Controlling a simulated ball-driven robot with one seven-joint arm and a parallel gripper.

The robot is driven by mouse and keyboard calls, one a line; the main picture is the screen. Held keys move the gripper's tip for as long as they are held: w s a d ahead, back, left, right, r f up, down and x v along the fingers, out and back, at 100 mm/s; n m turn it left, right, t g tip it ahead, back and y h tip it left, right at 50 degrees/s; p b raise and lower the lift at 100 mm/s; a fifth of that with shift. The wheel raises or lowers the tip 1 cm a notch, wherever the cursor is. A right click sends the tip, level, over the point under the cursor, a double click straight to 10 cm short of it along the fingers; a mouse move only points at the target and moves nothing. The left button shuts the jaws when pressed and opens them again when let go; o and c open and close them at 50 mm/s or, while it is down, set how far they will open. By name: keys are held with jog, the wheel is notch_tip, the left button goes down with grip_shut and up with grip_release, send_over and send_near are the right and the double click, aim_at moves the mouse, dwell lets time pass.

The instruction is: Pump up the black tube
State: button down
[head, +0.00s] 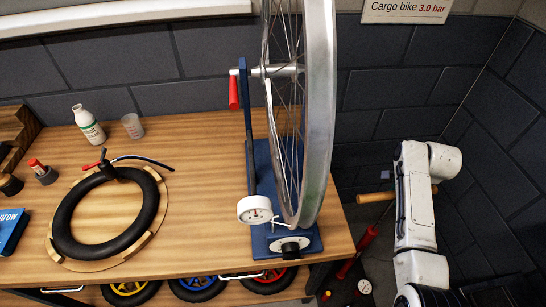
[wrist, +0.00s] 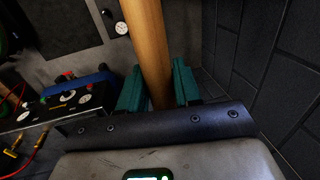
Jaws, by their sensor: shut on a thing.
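The black tube (head: 70,205) lies on a round wooden board (head: 77,264) on the left part of the bench. A black hose end with a red lever (head: 90,166) sits at its valve at the top; I cannot tell how firmly it is seated. A red floor pump (head: 358,250) stands on the floor right of the bench, partly hidden, with a wooden handle (head: 375,197). In the wrist view my gripper (wrist: 158,88) has its teal fingers on both sides of the wooden handle (wrist: 146,45) and is shut on it. The head view mostly hides the fingers behind my arm.
A wheel (head: 318,110) stands in a blue truing stand (head: 262,180) with a white dial at the bench's right end. A white bottle (head: 88,125), a clear cup (head: 133,126) and a blue box (head: 12,230) are also on the bench. A wall sign (head: 407,10) reads "Cargo bike 3.0 bar".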

notch_tip(320, 180, down, 18)
jog(key=b, duration=1.2)
jog(key=shift+r, duration=0.25)
jog(key=shift+w, duration=0.1)
jog(key=shift+r, duration=0.1)
notch_tip(320, 180, up, 20)
jog(key=p, duration=1.9)
jog(key=shift+r, duration=0.2)
notch_tip(320, 180, up, 8)
jog(key=shift+r+p, duration=0.15)
jog(key=shift+p, duration=0.15)
